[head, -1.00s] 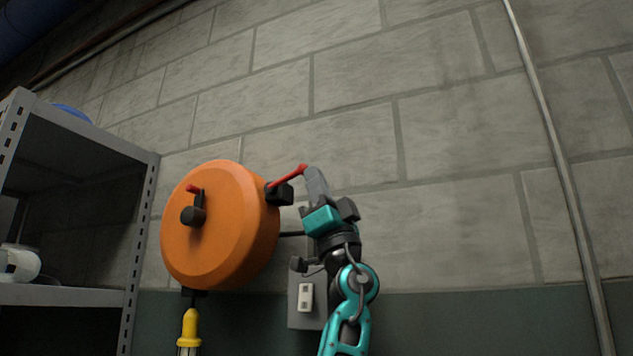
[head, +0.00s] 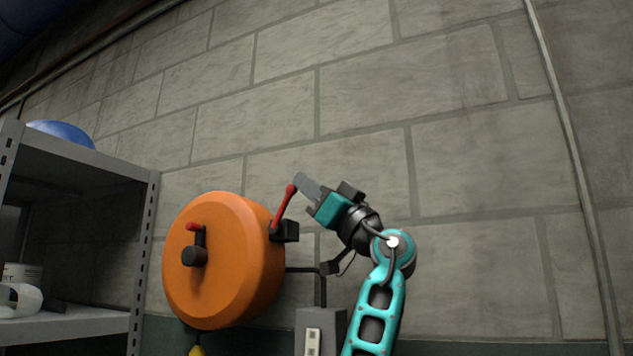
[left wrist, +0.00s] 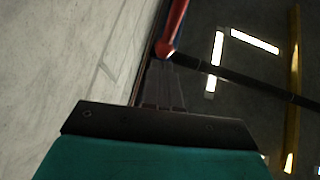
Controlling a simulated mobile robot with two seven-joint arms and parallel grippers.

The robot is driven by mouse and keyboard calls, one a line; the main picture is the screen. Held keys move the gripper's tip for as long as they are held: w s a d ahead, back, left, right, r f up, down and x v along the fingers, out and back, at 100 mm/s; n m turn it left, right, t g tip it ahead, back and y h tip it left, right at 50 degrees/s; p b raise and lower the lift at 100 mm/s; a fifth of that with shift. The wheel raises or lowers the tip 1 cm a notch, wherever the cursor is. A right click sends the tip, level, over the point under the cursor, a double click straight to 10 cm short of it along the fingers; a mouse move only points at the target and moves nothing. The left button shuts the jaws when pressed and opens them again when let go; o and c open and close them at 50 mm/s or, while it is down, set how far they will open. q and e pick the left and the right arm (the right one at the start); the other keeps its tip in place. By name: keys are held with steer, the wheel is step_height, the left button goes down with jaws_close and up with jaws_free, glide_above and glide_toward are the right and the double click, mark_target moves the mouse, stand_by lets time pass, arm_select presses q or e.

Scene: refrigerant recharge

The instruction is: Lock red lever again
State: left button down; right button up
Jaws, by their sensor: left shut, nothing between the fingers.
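The red lever (head: 283,209) sticks up and slightly right from a black block on the right side of the orange round reel (head: 222,262). My left gripper (head: 302,181) is shut and empty, its fingertips right at the lever's upper end, touching it or very close. In the left wrist view the lever (left wrist: 174,28) rises from just beyond the shut fingers (left wrist: 163,82); I cannot tell whether they touch. A second, shorter red handle (head: 194,227) sits on a black knob on the reel's front. My right gripper is not in view.
A grey metal shelf (head: 95,153) stands at the left, with a blue round object (head: 62,132) on top and white items on a lower board. A grey box (head: 318,328) is on the wall below the lever. A pipe (head: 575,170) runs down the wall at right.

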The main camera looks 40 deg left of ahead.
arm_select(q)
steer(key=p+x, duration=0.1)
steer(key=x, duration=0.1)
steer(key=shift+s+a+r, duration=0.15)
steer(key=shift+s+r, duration=0.05)
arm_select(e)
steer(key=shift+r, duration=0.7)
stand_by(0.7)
